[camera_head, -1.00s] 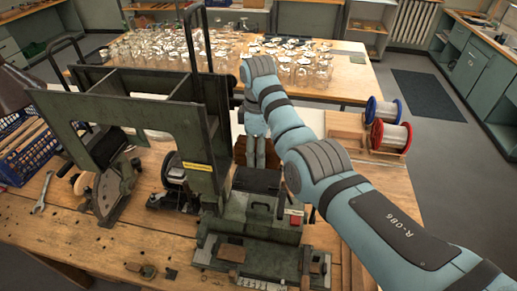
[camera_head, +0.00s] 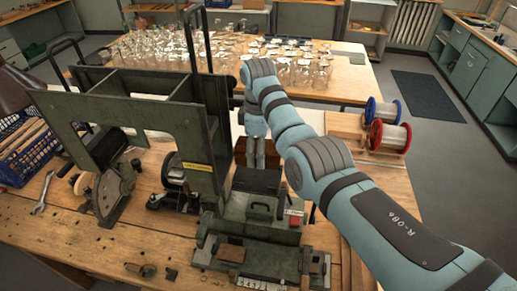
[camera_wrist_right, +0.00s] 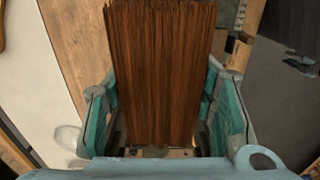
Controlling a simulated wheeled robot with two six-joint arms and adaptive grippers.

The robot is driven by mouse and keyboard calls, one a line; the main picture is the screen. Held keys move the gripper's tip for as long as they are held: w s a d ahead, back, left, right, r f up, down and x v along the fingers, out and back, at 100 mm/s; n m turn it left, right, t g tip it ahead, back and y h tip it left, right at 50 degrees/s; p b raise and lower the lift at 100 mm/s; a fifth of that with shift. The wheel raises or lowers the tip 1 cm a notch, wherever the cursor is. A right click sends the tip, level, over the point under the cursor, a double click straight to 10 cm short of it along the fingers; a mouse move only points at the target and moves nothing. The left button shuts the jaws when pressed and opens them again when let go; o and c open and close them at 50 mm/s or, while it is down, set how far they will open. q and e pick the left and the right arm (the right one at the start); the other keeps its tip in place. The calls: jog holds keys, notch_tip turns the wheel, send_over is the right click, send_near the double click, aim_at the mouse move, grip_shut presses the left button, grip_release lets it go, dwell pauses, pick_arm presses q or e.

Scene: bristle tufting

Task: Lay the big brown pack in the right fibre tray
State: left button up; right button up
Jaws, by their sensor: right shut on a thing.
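The big brown pack (camera_wrist_right: 160,70) is a thick bundle of brown fibres and fills the middle of the right wrist view. My right gripper (camera_wrist_right: 160,112) is shut on it, with a teal finger on each side. In the head view my right gripper (camera_head: 256,150) hangs downward behind the dark green machine (camera_head: 205,140). A sliver of brown (camera_head: 240,150) shows beside the fingers there; the rest is hidden by the machine and gripper. I cannot make out the right fibre tray with certainty. My left gripper is not in view.
Two wire spools, blue (camera_head: 382,108) and red (camera_head: 390,136), stand on the bench to the right. A blue crate (camera_head: 28,150) is at the left. A wrench (camera_head: 42,192) lies on the bench. Glass jars (camera_head: 290,65) crowd the far table.

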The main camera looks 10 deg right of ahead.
jog(key=shift+f, duration=1.15)
dwell(1.2)
jog(key=o, duration=1.2)
jog(key=shift+o, duration=0.8)
jog(key=shift+o, duration=1.3)
jog(key=shift+r, duration=4)
jog(key=shift+f, duration=0.1)
